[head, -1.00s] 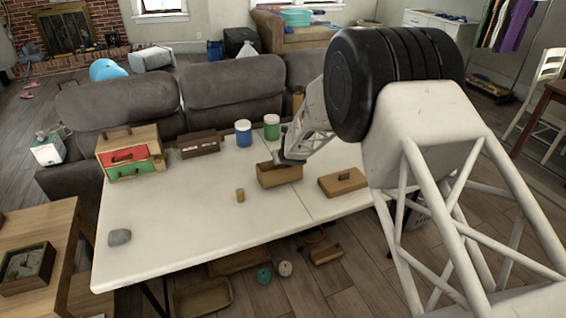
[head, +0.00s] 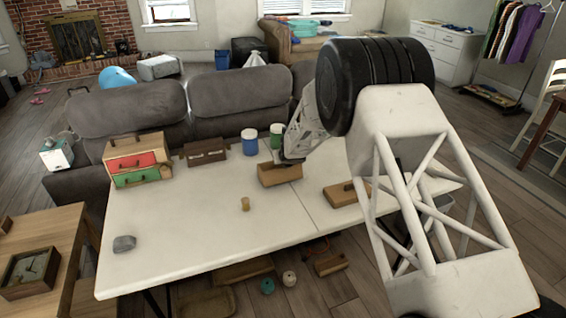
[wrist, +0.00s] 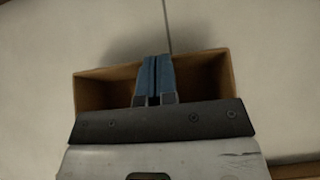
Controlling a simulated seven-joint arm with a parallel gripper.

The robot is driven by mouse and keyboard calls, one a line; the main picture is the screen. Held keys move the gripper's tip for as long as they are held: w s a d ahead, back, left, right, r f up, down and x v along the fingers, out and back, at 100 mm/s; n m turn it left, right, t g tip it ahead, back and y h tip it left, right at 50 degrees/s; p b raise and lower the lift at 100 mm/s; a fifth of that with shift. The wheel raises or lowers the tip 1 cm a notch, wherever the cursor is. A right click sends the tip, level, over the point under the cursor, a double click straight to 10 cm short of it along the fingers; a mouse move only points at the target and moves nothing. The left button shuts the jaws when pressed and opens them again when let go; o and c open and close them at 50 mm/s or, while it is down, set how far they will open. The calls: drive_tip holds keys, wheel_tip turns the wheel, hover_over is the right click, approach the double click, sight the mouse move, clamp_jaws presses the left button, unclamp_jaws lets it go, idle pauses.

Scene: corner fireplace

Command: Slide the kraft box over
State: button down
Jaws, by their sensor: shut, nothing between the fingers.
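The kraft box (head: 279,178) is an open-topped brown box standing upright on the white table (head: 190,235), near the table's middle seam. In the wrist view the box (wrist: 90,97) opens toward the camera and its inside looks empty where visible. My gripper (head: 287,160) is at the back right part of the box in the head view. In the wrist view its blue fingers (wrist: 154,65) are together with nothing between them, over or inside the box opening. Contact with a box wall cannot be told. The gripper body hides the box's near side there.
A drawer chest (head: 137,160) stands back left. The front left table is mostly clear.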

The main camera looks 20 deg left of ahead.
drive_tip(key=shift+w+a, duration=1.65)
drive_tip(key=shift+d, duration=0.1)
drive_tip(key=shift+v, duration=4.95)
